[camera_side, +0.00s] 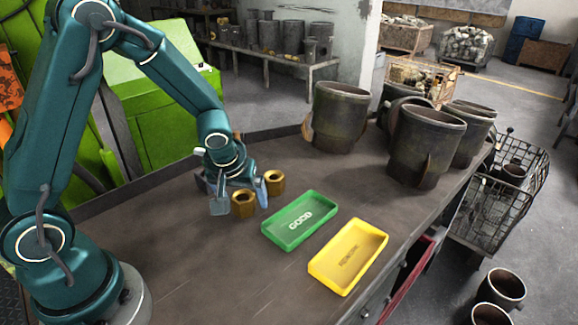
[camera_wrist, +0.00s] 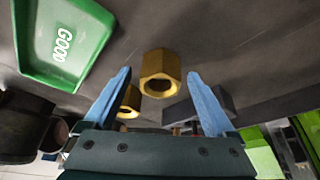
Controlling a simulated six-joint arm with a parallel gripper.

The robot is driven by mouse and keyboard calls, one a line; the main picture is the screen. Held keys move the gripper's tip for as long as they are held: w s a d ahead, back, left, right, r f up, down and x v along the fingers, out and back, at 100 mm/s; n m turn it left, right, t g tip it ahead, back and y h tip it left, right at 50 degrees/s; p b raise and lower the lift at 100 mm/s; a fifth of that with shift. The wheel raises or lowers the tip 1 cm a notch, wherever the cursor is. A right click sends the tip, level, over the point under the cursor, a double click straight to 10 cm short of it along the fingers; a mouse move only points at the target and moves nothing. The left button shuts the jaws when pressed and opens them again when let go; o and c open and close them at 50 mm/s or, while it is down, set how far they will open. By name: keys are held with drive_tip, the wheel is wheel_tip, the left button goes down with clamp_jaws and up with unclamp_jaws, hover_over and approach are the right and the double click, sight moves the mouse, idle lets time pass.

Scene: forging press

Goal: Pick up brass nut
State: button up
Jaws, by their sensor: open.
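Two hexagonal brass nuts with round holes stand on the dark bench. In the side view the nearer brass nut (camera_side: 243,206) shows between the fingers of my gripper (camera_side: 241,197), and the other brass nut (camera_side: 275,182) is just right of the fingers. In the wrist view one brass nut (camera_wrist: 159,67) appears between and just beyond the tips of my gripper (camera_wrist: 159,75). A second brass nut (camera_wrist: 130,101) is partly hidden by the left finger. The jaws are apart and hold nothing. I cannot tell how high the fingertips are above the bench.
A green GOOD tray (camera_side: 269,228) is right of the nuts, and a yellow tray (camera_side: 318,275) lies beyond it; both look empty. Large dark metal cups (camera_side: 338,118) stand at the bench's far right. A grey block (camera_wrist: 178,112) is near the right finger. The front bench is clear.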

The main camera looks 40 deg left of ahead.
drive_tip(key=shift+f, duration=0.25)
clamp_jaws()
drive_tip(key=shift+w, duration=0.1)
drive_tip(key=shift+r, duration=0.15)
